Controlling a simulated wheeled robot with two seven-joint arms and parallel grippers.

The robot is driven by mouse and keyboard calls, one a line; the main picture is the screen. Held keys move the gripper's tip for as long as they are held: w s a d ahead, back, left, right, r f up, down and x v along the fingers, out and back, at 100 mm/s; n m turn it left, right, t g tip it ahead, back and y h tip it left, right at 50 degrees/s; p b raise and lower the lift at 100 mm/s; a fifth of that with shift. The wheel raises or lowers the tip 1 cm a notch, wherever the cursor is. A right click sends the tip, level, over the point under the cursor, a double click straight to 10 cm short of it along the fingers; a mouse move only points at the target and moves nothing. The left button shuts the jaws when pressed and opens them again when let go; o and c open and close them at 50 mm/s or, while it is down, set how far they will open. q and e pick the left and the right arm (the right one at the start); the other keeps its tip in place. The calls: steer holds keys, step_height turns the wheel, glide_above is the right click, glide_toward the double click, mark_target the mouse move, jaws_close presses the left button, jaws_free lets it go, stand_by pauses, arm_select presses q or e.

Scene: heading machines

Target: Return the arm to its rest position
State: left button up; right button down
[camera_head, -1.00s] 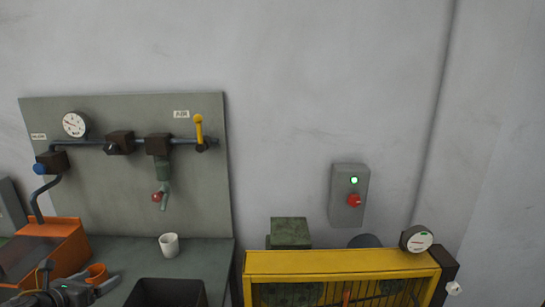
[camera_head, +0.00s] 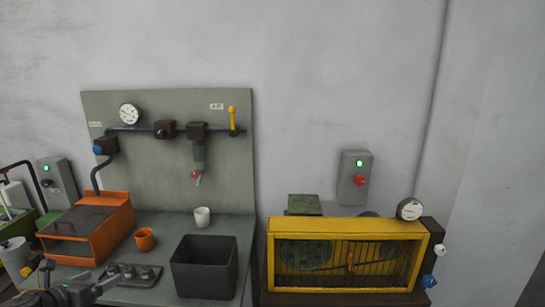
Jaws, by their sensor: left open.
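My left gripper (camera_head: 105,283) is low at the left edge of the head view, over the front of the grey-green bench. It is open, and I see nothing between its fingers. Part of my dark left arm (camera_head: 62,296) shows behind it at the bottom edge. The gripper appears in front of a small dark block with round knobs (camera_head: 137,274); I cannot tell whether they touch. My right gripper is not in view.
The bench (camera_head: 165,225) carries an orange machine (camera_head: 118,216), an orange cup (camera_head: 145,239), a white cup (camera_head: 202,217) and a black bin (camera_head: 204,267). A pipe panel (camera_head: 150,170) stands behind. A yellow-framed machine (camera_head: 345,228) stands right, below a wall switch box (camera_head: 355,178).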

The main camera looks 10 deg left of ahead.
arm_select(q)
steer(key=a+f+n+g+y+b, duration=0.1)
steer(key=a+f+n+g+y, duration=0.15)
steer(key=a+f+n, duration=1.1)
steer(key=s+d+f+n+g+y+b, duration=0.1)
steer(key=s+f+n, duration=0.35)
steer(key=f, duration=0.45)
steer(key=s+f+n+g+b, duration=0.1)
steer(key=s+f+n, duration=0.2)
steer(key=s+f, duration=0.5)
steer(key=s+d+f+n+g+y+b, duration=0.1)
steer(key=s+f+n+g, duration=0.2)
steer(key=f, duration=0.8)
steer(key=s+d+f+n+g+h+b, duration=0.1)
steer(key=s+d+f+n+b, duration=0.15)
steer(key=s+d+f, duration=0.65)
steer(key=s+d+f+n+g+h+b, duration=0.15)
steer(key=s+d+f+n, duration=0.25)
steer(key=s+d+f, duration=0.65)
steer(key=s+d+f+n+g+h+b, duration=0.1)
steer(key=s+d+f, duration=0.3)
steer(key=d, duration=0.5)
steer(key=s+d+f+n+g+h+b, duration=0.1)
steer(key=s+d+f, duration=0.3)
steer(key=d, duration=0.6)
steer(key=shift+d+f, duration=0.2)
steer(key=shift+f, duration=0.15)
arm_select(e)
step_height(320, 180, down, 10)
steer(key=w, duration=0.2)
